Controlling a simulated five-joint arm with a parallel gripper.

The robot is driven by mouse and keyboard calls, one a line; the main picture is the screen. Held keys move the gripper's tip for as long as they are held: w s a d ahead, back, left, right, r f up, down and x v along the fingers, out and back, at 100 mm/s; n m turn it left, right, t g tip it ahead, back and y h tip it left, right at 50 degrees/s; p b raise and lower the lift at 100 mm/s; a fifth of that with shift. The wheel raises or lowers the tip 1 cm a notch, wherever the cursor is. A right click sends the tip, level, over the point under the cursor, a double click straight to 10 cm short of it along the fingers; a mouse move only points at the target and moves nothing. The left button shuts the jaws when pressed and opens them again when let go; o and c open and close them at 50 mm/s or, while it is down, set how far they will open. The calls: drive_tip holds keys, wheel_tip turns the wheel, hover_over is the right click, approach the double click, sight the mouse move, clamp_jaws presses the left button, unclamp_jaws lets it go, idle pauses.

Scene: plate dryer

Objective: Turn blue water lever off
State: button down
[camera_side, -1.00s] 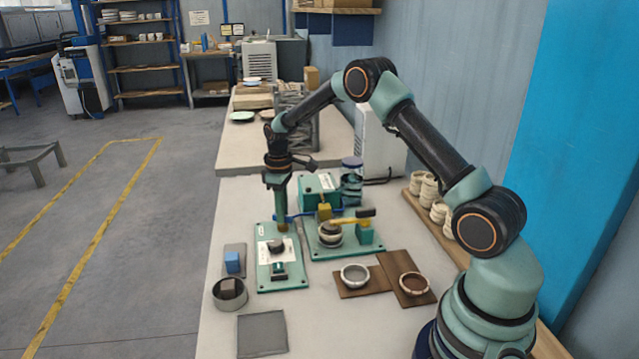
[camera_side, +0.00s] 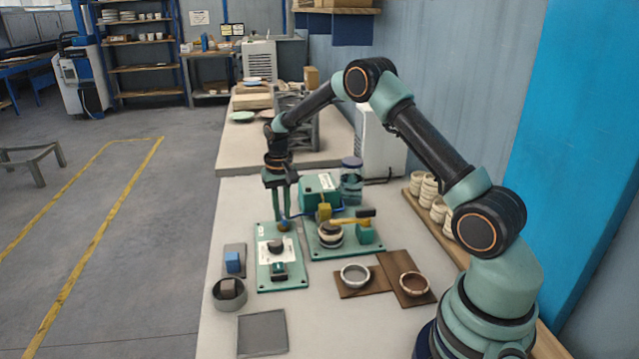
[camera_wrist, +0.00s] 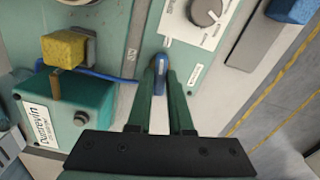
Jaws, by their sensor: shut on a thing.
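The blue water lever (camera_wrist: 160,62) shows between my fingertips in the wrist view, with its rounded blue end at the edge of the teal plate. My gripper (camera_wrist: 160,72) is shut on the lever, one green finger on each side. In the side view my gripper (camera_side: 284,222) points straight down at the back of the left teal panel (camera_side: 264,250). There the lever (camera_side: 287,216) is a small blue patch by the fingers, mostly hidden.
A teal box (camera_side: 318,188) with a yellow block (camera_side: 324,212) stands just right of my gripper. A yellow-handled lever (camera_side: 352,219) is further right.

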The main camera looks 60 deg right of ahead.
sight(282, 215)
drive_tip(key=shift+r+m, duration=0.1)
drive_tip(key=shift+m, duration=1)
drive_tip(key=c, duration=0.8)
unclamp_jaws()
drive_tip(key=shift+r, duration=6)
